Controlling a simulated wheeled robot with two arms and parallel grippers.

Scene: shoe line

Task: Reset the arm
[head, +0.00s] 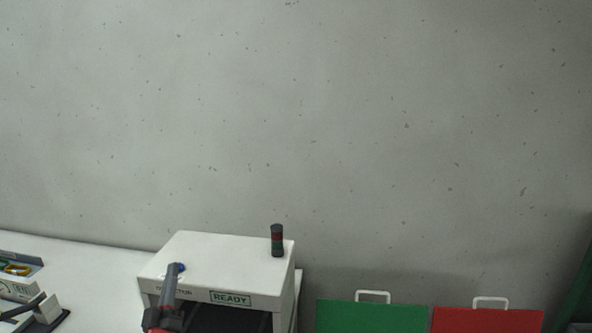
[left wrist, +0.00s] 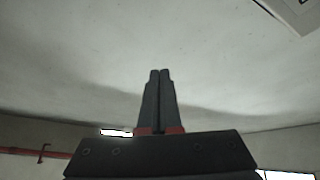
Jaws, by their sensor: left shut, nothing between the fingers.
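My left gripper (head: 173,268) comes up from the bottom of the head view, in front of the white detector box. Its dark fingers are shut and empty. In the left wrist view its fingers (left wrist: 160,73) are together, with only the grey wall or ceiling behind them. A blue button (head: 180,268) on top of the detector box shows right beside the fingertips; I cannot tell whether they touch it. My right gripper is not in view.
The white detector box (head: 225,257) carries a "READY" sign (head: 231,299) and a dark signal light (head: 277,240). A green panel (head: 370,318) and a red panel (head: 488,320) stand to its right. A white table (head: 95,265) lies left. The wall behind is bare.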

